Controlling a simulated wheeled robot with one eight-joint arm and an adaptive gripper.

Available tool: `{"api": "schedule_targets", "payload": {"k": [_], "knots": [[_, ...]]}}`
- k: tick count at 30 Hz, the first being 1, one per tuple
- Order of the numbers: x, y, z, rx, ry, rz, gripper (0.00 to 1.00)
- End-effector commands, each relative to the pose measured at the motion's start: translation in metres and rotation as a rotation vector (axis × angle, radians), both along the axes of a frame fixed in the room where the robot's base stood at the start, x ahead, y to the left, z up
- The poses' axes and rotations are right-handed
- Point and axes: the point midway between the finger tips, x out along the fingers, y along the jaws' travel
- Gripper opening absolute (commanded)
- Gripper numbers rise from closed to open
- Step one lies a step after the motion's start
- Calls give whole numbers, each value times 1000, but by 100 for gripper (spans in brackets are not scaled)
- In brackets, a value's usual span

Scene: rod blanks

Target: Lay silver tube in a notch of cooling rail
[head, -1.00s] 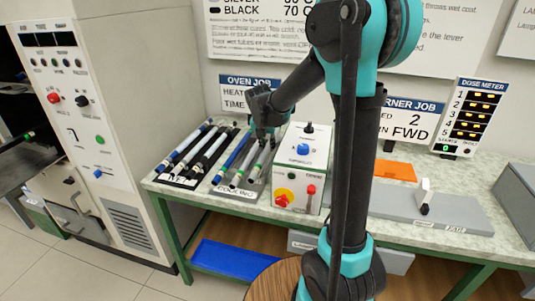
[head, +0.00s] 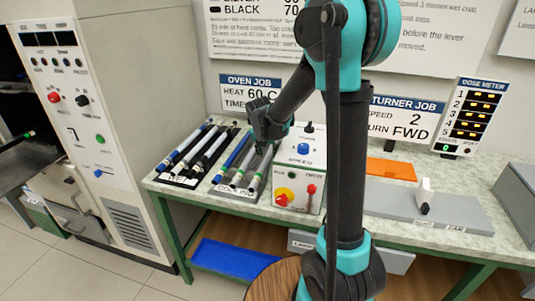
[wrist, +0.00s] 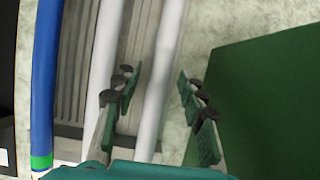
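The cooling rail (head: 215,190) is a grey notched rack on the bench, left of the speed box. In the wrist view its ribbed surface (wrist: 72,75) shows between the tubes. A blue tube (wrist: 45,80) lies at its left. One silver tube (wrist: 104,50) lies in the middle. Another silver tube (wrist: 160,70) lies at the right, beside the green surface. My gripper (head: 266,142) is over the rail's right part. In the wrist view my gripper (wrist: 157,105) is open, its fingers on either side of the right silver tube with gaps. The notch under that tube is hidden.
A wet rack (head: 178,180) with blue and black tubes stands to the left. The white speed box (head: 300,165) stands close on the right. A dark green surface (wrist: 260,90) is close to the right finger. A grey fixture (head: 400,205) lies farther right.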

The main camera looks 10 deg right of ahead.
Motion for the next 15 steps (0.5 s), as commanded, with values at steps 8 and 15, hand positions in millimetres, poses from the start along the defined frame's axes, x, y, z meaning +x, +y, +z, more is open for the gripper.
{"api": "schedule_targets", "payload": {"k": [8, 15], "knots": [[0, 0, 3, 0, 0, 0, 41], [-11, 4, 29, 0, 0, 1, 41]]}}
